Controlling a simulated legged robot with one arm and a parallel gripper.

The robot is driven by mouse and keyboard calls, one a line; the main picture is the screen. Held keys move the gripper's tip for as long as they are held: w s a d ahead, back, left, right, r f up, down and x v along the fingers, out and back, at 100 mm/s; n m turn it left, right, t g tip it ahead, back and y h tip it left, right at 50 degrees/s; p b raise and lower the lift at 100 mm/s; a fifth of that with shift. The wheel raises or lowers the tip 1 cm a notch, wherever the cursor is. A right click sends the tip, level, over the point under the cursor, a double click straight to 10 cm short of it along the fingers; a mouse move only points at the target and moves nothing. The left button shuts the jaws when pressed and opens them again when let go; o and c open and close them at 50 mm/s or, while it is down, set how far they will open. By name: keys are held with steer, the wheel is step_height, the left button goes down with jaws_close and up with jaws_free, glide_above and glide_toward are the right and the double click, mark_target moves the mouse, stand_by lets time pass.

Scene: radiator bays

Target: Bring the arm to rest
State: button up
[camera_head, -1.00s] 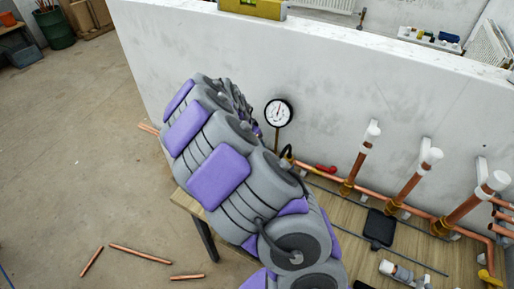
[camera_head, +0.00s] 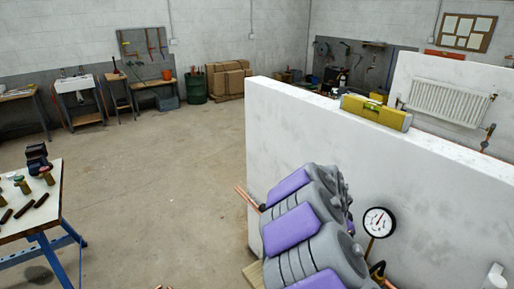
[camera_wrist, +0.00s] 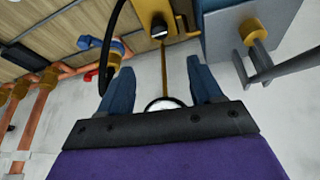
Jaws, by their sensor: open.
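My arm, grey with purple pads, rises at the lower right of the head view in front of a white partition wall (camera_head: 345,165). My gripper (camera_wrist: 163,80) shows in the wrist view as two dark blue fingers spread apart, with nothing between them but the view of a thin brass stem and part of a round gauge beyond. The gripper's fingers cannot be made out in the head view. The pressure gauge (camera_head: 379,221) stands just right of my arm in the head view.
A yellow level (camera_head: 376,112) lies on the wall's top. A bench (camera_head: 35,210) with small parts stands at the left. Open concrete floor (camera_head: 160,150) lies between. The wrist view shows copper pipes (camera_wrist: 42,95), a blue-handled valve (camera_wrist: 100,43) and a grey box (camera_wrist: 225,30) near the fingers.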

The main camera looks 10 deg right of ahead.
steer(key=s+a+r+n+y, duration=0.2)
steer(key=s+a+r+n, duration=0.3)
steer(key=s+a+r, duration=0.55)
steer(key=s+a+f+n+g+y, duration=0.1)
steer(key=s+a+n, duration=0.4)
steer(key=s, duration=0.6)
steer(key=s+a+n+g+y, duration=0.1)
steer(key=s+a+n, duration=0.4)
steer(key=s+a, duration=0.3)
steer(key=s, duration=0.3)
steer(key=shift+a+f+y, duration=0.2)
steer(key=shift+f+y, duration=0.1)
steer(key=shift+f, duration=0.05)
steer(key=shift+s, duration=0.1)
